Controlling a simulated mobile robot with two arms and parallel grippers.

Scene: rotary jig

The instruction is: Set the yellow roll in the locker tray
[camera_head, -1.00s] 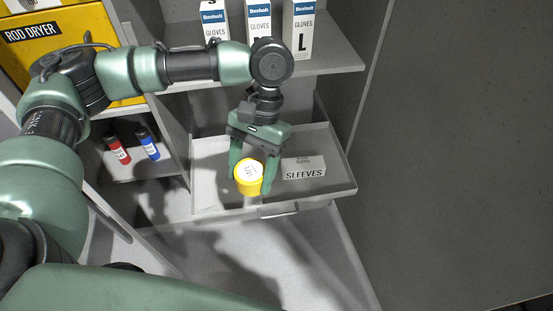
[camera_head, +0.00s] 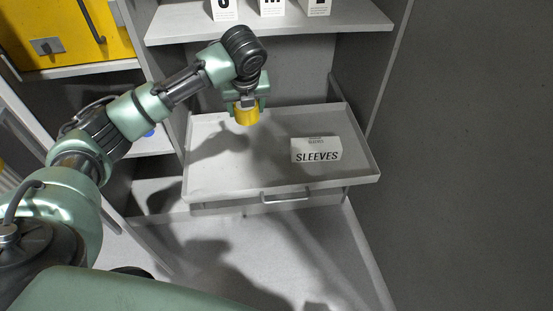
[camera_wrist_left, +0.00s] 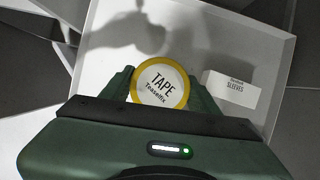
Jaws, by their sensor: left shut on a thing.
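The yellow roll (camera_head: 246,115) is held in my left gripper (camera_head: 247,108), which is shut on it. In the left wrist view the roll (camera_wrist_left: 159,82) shows its white top marked TAPE between the fingers of my left gripper (camera_wrist_left: 160,88). The locker tray (camera_head: 200,182) is a pale grey pulled-out tray with low walls. In the head view the roll appears over the back part of the tray, and it looks raised above the floor of the tray. My right gripper is in neither view.
A white SLEEVES box (camera_head: 316,150) stands in the right part of the tray. The tray's left and front floor is clear. A shelf (camera_head: 185,24) with glove boxes is above. A yellow cabinet (camera_head: 60,35) is at the upper left. A handle (camera_head: 285,197) is on the tray's front.

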